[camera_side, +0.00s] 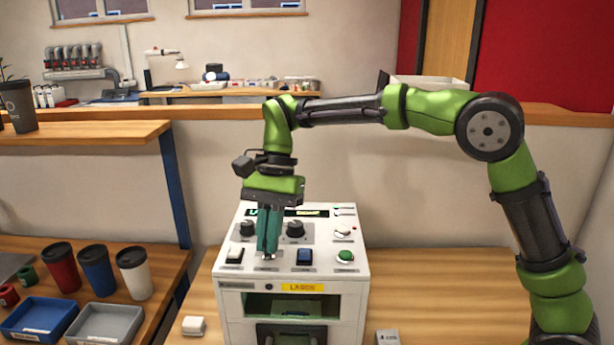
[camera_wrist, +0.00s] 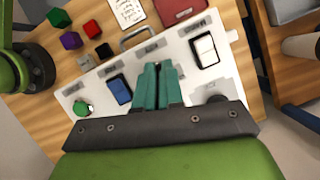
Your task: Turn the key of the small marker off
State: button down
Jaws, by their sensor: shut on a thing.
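The small marker (camera_side: 347,295) is a white box with a sloping control panel and a yellow "LASER" label. My gripper (camera_side: 267,254) points down at the front row of the panel, between a white rocker switch (camera_side: 235,255) and a blue switch (camera_side: 304,257). Its teal fingers are shut on the key, with their tips at the panel. The wrist view shows the fingers (camera_wrist: 157,72) close together over the panel (camera_wrist: 180,52). The fingers mostly hide the key, so I cannot tell its angle.
Black knobs (camera_side: 295,230) stand behind the front row, and a green button (camera_side: 345,256) is at its right. Small coloured blocks (camera_wrist: 70,41) lie on the table in the wrist view. Cups (camera_side: 96,270) and trays (camera_side: 103,324) stand at the left. The table right of the marker is mostly clear.

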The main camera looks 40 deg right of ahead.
jog(key=n+h, duration=0.1)
jog(key=n, duration=0.2)
jog(key=n+g+h, duration=0.1)
jog(key=n, duration=0.2)
jog(key=shift+w+a+n+g, duration=0.15)
jog(key=shift+n+g, duration=0.15)
jog(key=n+h, duration=0.1)
jog(key=n, duration=0.1)
jog(key=n+h, duration=0.1)
jog(key=n, duration=0.2)
jog(key=shift+a+g, duration=0.1)
jog(key=shift+g, duration=0.2)
jog(key=shift+n, duration=0.4)
jog(key=c, duration=1.3)
grip_release()
jog(key=shift+o, duration=0.2)
jog(key=shift+r, duration=0.1)
jog(key=shift+r, duration=1.8)
jog(key=s+d, duration=0.3)
jog(key=s, duration=0.4)
jog(key=s+d+r, duration=0.1)
jog(key=s+d, duration=0.2)
jog(key=s, duration=0.4)
jog(key=shift+s+r, duration=0.15)
jog(key=shift+s, duration=0.25)
